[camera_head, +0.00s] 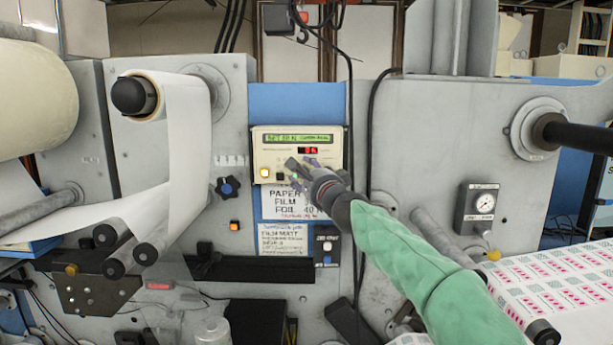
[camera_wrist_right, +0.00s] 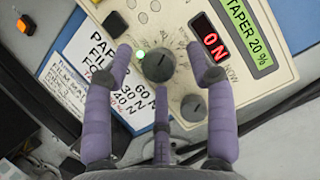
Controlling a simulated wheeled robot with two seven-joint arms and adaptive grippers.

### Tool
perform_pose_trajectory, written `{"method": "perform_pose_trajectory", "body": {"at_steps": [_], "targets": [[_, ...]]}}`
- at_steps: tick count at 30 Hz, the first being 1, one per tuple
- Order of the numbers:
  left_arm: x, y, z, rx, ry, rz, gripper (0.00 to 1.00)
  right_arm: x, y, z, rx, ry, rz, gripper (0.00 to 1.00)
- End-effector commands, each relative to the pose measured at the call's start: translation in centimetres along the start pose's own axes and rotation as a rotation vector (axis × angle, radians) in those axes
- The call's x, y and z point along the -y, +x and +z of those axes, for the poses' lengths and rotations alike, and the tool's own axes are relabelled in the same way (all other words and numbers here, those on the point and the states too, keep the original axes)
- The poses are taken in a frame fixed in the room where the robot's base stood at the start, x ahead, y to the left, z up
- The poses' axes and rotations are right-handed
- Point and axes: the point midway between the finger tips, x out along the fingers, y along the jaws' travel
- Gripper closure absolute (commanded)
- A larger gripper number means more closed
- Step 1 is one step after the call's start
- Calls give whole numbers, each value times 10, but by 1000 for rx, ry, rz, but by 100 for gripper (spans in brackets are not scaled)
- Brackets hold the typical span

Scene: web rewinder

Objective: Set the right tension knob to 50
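The cream control panel (camera_head: 270,146) has a green text display (camera_head: 290,138) and a red display (camera_head: 313,151). In the right wrist view the green display (camera_wrist_right: 248,35) reads "TAPER 20 %" and the red one (camera_wrist_right: 214,47) seems to read "ON". Two dark grey knobs show there: one (camera_wrist_right: 158,65) by a lit green lamp, the other (camera_wrist_right: 193,108) farther along the display text direction, the panel's right. My right gripper (camera_head: 303,177) is open at the panel. Its purple fingers spread around the lamp-side knob, with visible gaps. My left gripper is not in view.
White web rolls (camera_head: 185,110) stand at the left; a pressure gauge (camera_head: 485,202) is at the right. Black cables hang beside the panel.

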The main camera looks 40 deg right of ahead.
Motion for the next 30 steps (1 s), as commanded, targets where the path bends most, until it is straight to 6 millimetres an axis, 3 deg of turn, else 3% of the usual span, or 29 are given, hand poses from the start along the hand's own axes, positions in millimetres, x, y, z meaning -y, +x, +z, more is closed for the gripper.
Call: {"method": "perform_pose_trajectory", "body": {"at_steps": [8,13,30], "targets": [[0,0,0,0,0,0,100,-1,-3,0,0,1,2,44],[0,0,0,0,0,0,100,-1,-15,0,0,1,2,44],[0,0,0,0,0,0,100,0,-89,0,0,0,0,44]]}}
